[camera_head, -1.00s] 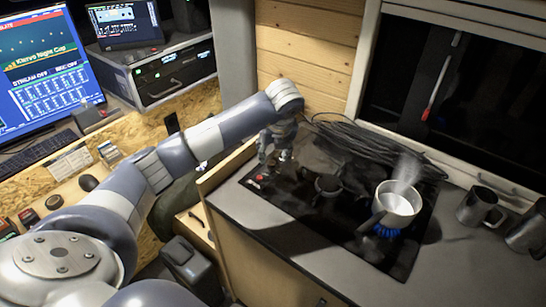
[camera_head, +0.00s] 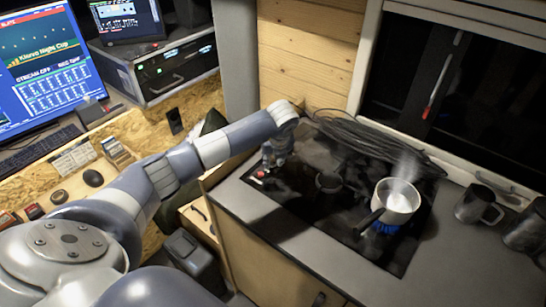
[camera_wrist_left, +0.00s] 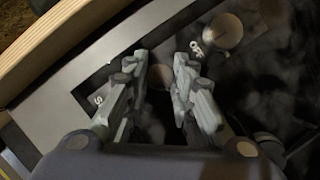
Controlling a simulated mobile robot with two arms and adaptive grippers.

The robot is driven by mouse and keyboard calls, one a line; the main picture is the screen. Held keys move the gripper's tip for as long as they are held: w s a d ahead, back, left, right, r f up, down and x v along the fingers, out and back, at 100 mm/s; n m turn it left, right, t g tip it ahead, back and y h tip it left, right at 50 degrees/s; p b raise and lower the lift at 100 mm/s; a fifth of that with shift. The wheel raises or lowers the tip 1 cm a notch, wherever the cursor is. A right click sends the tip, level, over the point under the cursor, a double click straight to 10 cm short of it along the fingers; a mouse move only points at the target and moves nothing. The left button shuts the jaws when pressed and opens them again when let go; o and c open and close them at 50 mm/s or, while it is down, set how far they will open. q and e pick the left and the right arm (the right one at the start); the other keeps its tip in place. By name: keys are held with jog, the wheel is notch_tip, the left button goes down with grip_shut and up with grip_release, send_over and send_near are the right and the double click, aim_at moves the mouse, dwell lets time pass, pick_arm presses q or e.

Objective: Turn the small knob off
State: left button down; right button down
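My left gripper (camera_head: 266,168) points down over the near-left corner of the black hob (camera_head: 365,247). In the left wrist view the two fingers of my left gripper (camera_wrist_left: 162,58) are apart. A small round brownish knob (camera_wrist_left: 158,76) lies between them, partly in shadow; I cannot tell whether either finger touches it. A larger round knob (camera_wrist_left: 222,31) is to the right, with a white OFF mark beside it. In the head view the small knob is hidden by the gripper. A red spot (camera_head: 260,174) shows at the hob's left corner. My right gripper is out of view.
A steaming pot (camera_head: 398,197) stands over a blue flame on the hob's right side. Black cables (camera_head: 365,138) lie behind the hob. A metal mug (camera_head: 478,206) stands at the right. A wooden edge (camera_wrist_left: 75,45) runs along the counter's left side.

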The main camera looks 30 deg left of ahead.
pick_arm(q)
jog(key=shift+a+f+m+t+b, duration=0.15)
jog(key=shift+m+t+b, duration=0.15)
jog(key=shift+m+b, duration=0.7)
jog(key=m+h+b, duration=0.2)
jog(key=m+b, duration=0.2)
jog(key=b, duration=0.1)
jog(key=shift+a+m+t+b, duration=0.1)
jog(key=shift+m+t+b, duration=0.3)
jog(key=shift+m+h+b, duration=0.5)
jog(key=shift+m+b, duration=0.25)
jog(key=shift+m, duration=0.25)
jog(key=m+b, duration=0.1)
jog(key=m, duration=0.1)
jog(key=m+h+b, duration=0.1)
jog(key=m, duration=0.1)
jog(key=shift+a+h, duration=0.15)
jog(key=shift+h, duration=0.15)
jog(key=m, duration=0.1)
jog(key=m+h, duration=0.1)
jog(key=m, duration=0.1)
jog(key=m+g+b, duration=0.1)
jog(key=m, duration=0.1)
jog(key=shift+a+r+h, duration=0.1)
jog(key=shift+r+h, duration=0.15)
jog(key=shift+h, duration=0.05)
